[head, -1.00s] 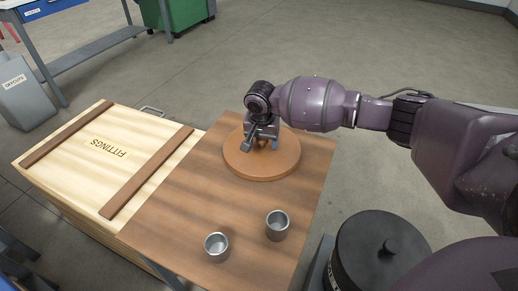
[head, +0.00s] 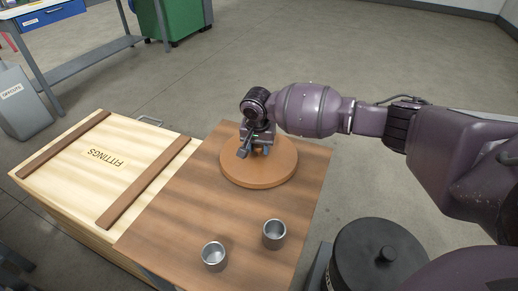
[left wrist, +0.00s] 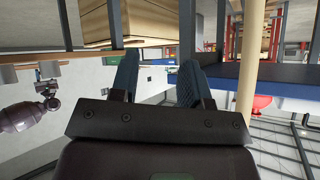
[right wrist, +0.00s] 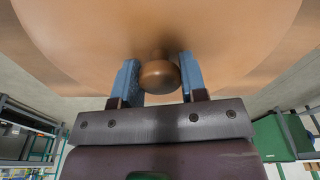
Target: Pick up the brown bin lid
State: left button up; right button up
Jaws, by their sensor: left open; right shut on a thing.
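The brown bin lid (head: 285,176) is a round disc with a small knob, on the brown tabletop (head: 190,218) in the head view. No gap shows beneath it. My right gripper (head: 258,149) reaches down over it and is shut on its knob. The right wrist view shows the knob (right wrist: 158,76) between the two blue fingers, with the lid's wide face (right wrist: 230,30) behind it. My left gripper (left wrist: 158,80) shows only in the left wrist view, open with nothing between its fingers.
Two grey metal cups (head: 214,257) (head: 274,234) stand near the table's front edge. A wooden FITTINGS crate (head: 70,175) adjoins the table on the left. A black drum with a knobbed lid (head: 365,235) stands at front right. Open floor lies behind the table.

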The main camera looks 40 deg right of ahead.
notch_tip(320, 180, up, 7)
jog(key=shift+w+r+p, duration=0.15)
jog(key=shift+r+p, duration=0.05)
jog(key=shift+p, duration=0.95)
pick_arm(q)
jog(key=shift+s+a+r+n+g+p, duration=0.2)
jog(key=shift+s+a+n+p, duration=0.35)
jog(key=shift+p, duration=0.5)
jog(key=shift+s+a+r+n+g+p, duration=0.2)
jog(key=shift+s+n+p, duration=0.15)
jog(key=shift+s+p, duration=0.5)
pick_arm(e)
notch_tip(320, 180, up, 12)
